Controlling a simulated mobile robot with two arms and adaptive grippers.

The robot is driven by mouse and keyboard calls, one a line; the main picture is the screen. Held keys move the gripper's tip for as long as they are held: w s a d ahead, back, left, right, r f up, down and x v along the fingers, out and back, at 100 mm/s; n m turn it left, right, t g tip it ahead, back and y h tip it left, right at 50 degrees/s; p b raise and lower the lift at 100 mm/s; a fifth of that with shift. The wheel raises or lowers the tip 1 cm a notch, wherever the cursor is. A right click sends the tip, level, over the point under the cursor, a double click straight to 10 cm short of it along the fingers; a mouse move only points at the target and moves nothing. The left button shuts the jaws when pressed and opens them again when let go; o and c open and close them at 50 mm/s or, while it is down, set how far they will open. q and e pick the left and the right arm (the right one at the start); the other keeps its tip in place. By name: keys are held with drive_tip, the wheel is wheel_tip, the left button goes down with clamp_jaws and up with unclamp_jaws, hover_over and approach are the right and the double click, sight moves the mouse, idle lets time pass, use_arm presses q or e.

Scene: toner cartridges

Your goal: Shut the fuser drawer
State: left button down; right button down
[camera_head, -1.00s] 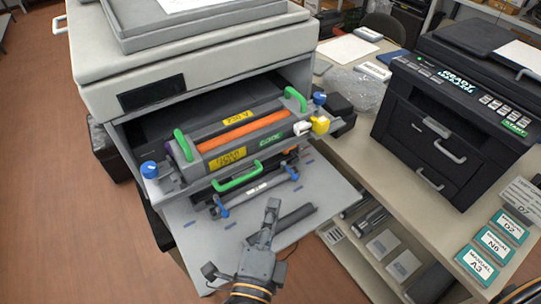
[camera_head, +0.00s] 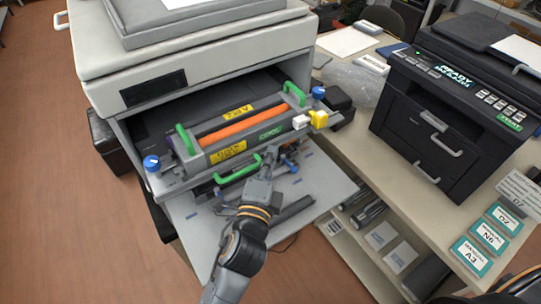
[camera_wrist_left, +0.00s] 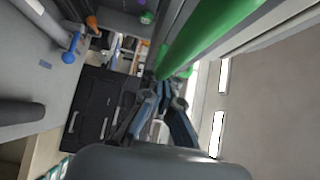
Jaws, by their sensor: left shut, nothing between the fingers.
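The fuser drawer (camera_head: 215,166) stands pulled out of the grey printer (camera_head: 195,55), with an orange roller (camera_head: 238,124), yellow labels and green handles on it. Its front green handle (camera_head: 238,169) is in the middle of its near side. My left gripper (camera_head: 268,158) is shut and empty, close to the right end of that handle. In the left wrist view the fingers (camera_wrist_left: 165,108) lie beside the green handle (camera_wrist_left: 205,40); I cannot tell whether they touch it. My right gripper is not in view.
A grey flap (camera_head: 195,232) is folded down below the drawer. Blue knobs (camera_head: 152,163) stick out at the drawer's corners. A black printer (camera_head: 445,120) and teal boxes (camera_head: 492,238) stand on the bench to the right.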

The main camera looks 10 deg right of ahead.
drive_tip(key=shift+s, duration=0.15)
use_arm(q)
drive_tip(key=shift+w+a, duration=0.1)
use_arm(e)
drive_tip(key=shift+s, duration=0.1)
